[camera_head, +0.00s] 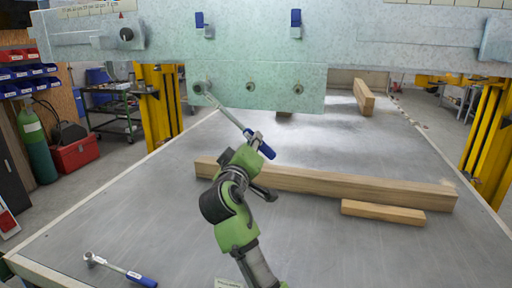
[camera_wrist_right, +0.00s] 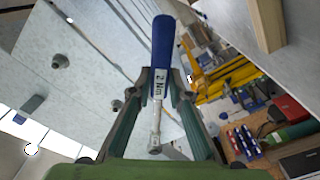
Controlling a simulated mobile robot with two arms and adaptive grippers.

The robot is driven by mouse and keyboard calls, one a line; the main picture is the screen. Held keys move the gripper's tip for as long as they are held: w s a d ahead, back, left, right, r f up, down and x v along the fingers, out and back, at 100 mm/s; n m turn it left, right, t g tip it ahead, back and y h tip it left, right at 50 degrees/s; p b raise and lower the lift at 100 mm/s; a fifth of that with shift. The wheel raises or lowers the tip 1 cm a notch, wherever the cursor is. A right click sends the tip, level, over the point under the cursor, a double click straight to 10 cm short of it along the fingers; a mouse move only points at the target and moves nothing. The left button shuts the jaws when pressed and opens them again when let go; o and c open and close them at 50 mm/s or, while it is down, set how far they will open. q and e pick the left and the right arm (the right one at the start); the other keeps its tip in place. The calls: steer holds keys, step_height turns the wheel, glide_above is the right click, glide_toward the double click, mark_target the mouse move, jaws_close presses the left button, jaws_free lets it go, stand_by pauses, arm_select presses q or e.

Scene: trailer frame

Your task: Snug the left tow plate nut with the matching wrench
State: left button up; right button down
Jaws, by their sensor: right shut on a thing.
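My right gripper (camera_head: 254,150) is shut on a wrench with a steel shaft (camera_head: 228,117) and a blue handle (camera_head: 266,151). Another blue-handled wrench (camera_head: 120,270) lies at the table's front left. My left gripper is not in view.
Yellow posts (camera_head: 160,100) stand on both sides. Two blue clips (camera_head: 296,20) sit on the frame. The table's left side is mostly clear.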

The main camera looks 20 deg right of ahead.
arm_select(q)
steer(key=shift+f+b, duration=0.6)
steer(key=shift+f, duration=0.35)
arm_select(e)
steer(key=shift+w+a+f+m, duration=0.2)
steer(key=shift+a+f+m, duration=0.1)
steer(key=shift+a, duration=0.1)
arm_select(q)
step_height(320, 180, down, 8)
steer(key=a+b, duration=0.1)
steer(key=b, duration=0.8)
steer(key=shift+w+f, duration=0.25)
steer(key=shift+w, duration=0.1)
arm_select(e)
steer(key=w+a+f+m, duration=0.2)
steer(key=a+f+m, duration=0.2)
steer(key=shift+w+h, duration=0.35)
steer(key=shift+h, duration=0.05)
